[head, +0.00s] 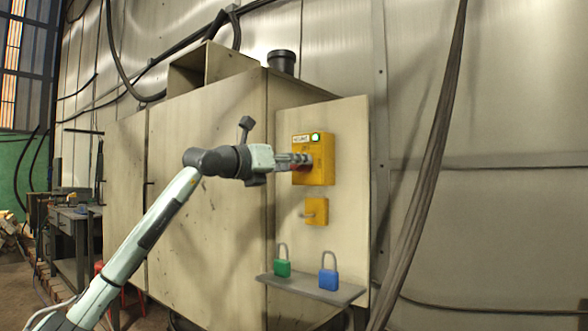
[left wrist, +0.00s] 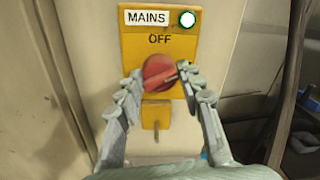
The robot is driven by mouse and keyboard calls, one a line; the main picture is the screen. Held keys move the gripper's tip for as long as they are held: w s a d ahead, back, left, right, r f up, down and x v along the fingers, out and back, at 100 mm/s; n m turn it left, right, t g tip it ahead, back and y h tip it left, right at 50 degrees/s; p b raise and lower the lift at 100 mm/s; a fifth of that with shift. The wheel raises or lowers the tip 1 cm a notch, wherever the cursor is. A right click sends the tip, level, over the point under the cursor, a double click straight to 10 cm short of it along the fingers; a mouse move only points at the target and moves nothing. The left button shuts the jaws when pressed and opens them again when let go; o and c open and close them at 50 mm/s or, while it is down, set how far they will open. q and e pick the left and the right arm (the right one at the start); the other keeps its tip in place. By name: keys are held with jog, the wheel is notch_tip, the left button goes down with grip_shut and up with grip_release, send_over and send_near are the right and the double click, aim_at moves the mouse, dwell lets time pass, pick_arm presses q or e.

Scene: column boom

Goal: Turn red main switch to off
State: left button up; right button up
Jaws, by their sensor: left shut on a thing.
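The red main switch (left wrist: 160,72) is a round knob on a yellow box (head: 315,170) marked MAINS and OFF, on the side panel of a beige cabinet. In the left wrist view its grip bar lies nearly sideways, tilted up at the right. A green lamp (left wrist: 187,19) at the top of the box is lit. My left gripper (head: 303,160) is at the knob, its fingers (left wrist: 160,80) on either side of it, shut on it. In the head view the fingers hide most of the knob. My right gripper is not in view.
Below the box is a small yellow hasp (head: 316,211). A grey shelf (head: 340,296) lower down holds a green padlock (head: 282,268) and a blue padlock (head: 328,280). A dark cable (head: 425,190) hangs to the right of the panel.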

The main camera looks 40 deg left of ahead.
pick_arm(q)
jog(key=shift+f+n+t+y+b, duration=0.15)
jog(key=shift+n+y+b, duration=0.3)
jog(key=shift+n, duration=2.9)
jog(key=shift+n+t+y+b, duration=0.2)
jog(key=shift+n+b, duration=0.3)
jog(key=shift+n, duration=2.85)
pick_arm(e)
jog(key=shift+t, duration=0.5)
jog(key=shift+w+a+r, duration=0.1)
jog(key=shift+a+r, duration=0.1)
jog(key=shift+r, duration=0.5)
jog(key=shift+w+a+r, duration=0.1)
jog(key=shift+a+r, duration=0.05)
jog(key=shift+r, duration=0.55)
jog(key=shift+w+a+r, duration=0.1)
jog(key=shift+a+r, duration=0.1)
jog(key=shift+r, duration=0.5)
pick_arm(q)
jog(key=o, duration=1.1)
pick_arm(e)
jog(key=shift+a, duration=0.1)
pick_arm(q)
jog(key=s, duration=0.8)
jog(key=s+a, duration=0.1)
jog(key=s, duration=0.3)
jog(key=shift+f, duration=0.35)
